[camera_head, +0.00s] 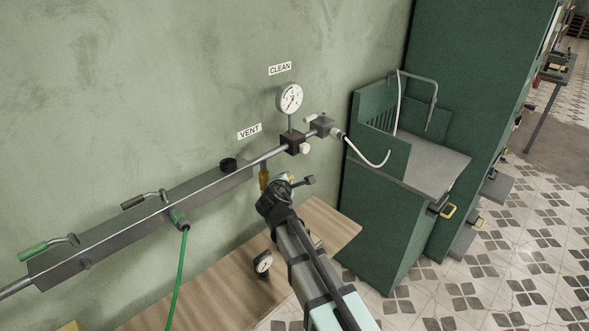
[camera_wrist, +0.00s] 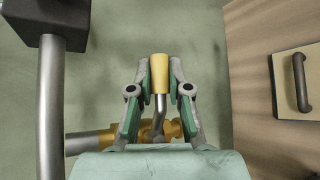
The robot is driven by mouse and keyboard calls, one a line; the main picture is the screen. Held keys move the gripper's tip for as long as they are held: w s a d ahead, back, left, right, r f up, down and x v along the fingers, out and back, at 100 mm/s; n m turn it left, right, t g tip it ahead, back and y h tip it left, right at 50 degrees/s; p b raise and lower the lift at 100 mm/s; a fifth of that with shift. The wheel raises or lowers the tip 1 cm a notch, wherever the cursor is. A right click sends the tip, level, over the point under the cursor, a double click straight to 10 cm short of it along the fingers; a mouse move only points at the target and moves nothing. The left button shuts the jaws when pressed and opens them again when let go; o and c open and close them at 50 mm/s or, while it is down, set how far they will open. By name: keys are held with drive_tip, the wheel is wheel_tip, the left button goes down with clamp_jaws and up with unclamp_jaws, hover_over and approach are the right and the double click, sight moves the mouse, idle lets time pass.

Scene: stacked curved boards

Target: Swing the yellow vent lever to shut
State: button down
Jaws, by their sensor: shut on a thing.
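The yellow vent lever (camera_wrist: 159,74) stands between my gripper's fingers (camera_wrist: 160,72) in the wrist view. My gripper is shut on its yellow grip. A bent metal stem runs from the grip down to a brass-coloured valve body (camera_wrist: 90,140), partly hidden behind my gripper. In the head view my gripper (camera_head: 284,180) is at the pipe below the VENT sign (camera_head: 249,131). A brass-coloured fitting (camera_head: 264,177) shows just left of it. The lever is mostly hidden there by my gripper.
A grey pipe (camera_wrist: 50,110) and dark block (camera_wrist: 48,22) are close on the left in the wrist view. A round gauge (camera_head: 290,98) stands above the pipe. A wooden bench (camera_head: 325,222) lies below, and a green cabinet (camera_head: 385,225) stands to the right.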

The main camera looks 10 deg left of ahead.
drive_tip(key=c, duration=1.1)
unclamp_jaws()
drive_tip(key=v, duration=1.2)
